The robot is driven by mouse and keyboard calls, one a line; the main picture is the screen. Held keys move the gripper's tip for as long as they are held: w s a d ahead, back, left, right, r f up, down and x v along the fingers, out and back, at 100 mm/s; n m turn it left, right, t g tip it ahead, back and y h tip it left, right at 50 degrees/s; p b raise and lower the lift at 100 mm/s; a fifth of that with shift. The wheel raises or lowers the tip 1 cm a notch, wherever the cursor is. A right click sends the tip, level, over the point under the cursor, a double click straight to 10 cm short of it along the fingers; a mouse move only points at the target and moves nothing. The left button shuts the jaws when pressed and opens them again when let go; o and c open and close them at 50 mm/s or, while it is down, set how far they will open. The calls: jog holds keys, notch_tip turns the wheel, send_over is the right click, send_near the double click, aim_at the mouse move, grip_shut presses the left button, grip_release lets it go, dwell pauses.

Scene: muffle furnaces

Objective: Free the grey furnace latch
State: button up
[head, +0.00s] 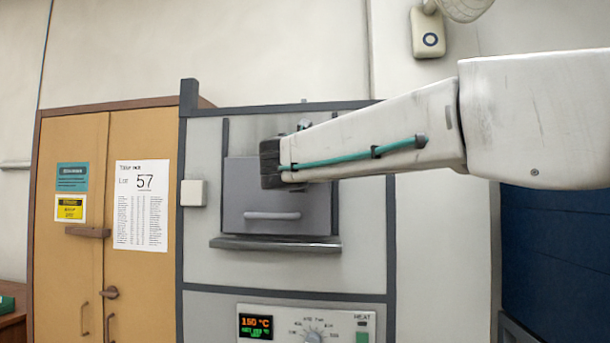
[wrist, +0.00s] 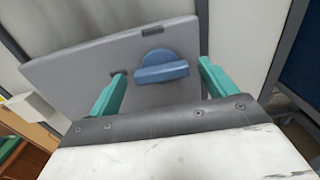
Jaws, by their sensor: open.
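The grey furnace (head: 370,240) has a grey door (head: 240,195) with a horizontal bar handle (head: 272,216), and the door looks closed. In the wrist view a blue latch knob (wrist: 160,66) with a raised grip bar sits on a grey plate (wrist: 75,72), which looks like the door. My gripper (wrist: 160,74) is open, with one teal finger on each side of the knob and visible gaps between. I cannot tell how far its tips are from the plate. In the head view my arm covers the door's upper right, and the latch is not clearly seen.
A ledge (head: 275,244) juts out below the door. A control panel (head: 305,324) with a lit display reading 150 °C is lower down. A yellow cabinet (head: 75,260) with a paper notice (head: 141,205) stands left. A dark blue unit (head: 560,255) stands right.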

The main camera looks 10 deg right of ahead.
jog(key=shift+w+d, duration=0.15)
jog(key=shift+w, duration=0.25)
jog(key=c, duration=1)
jog(key=shift+m, duration=0.3)
jog(key=shift+f+m, duration=0.1)
jog(key=shift+m, duration=8.5)
